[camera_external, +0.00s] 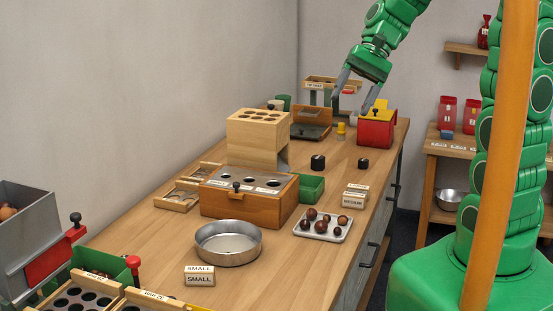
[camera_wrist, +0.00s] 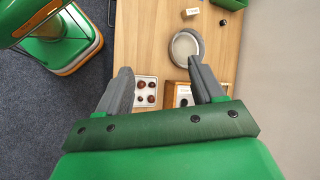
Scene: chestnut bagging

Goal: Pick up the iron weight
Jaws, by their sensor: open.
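Two short black cylinders stand upright on the table, a larger one (camera_external: 318,162) and a smaller one (camera_external: 363,163) to its right. Either could be the iron weight; I cannot tell which from their looks. My gripper (camera_external: 353,104) is open and empty, high above the far part of the table near the red box, with its fingers pointing down and apart. It is beyond and above both cylinders, touching neither. In the wrist view the two grey fingers (camera_wrist: 160,70) are spread wide. I cannot make out either cylinder there.
A red box (camera_external: 376,130) stands at the table's far right edge, a yellow weight (camera_external: 341,131) left of it. The wooden sorter (camera_external: 240,203), green bin (camera_external: 311,188), metal bowl (camera_external: 228,258) and chestnut tray (camera_external: 334,236) are nearer. Table around the black cylinders is mostly clear.

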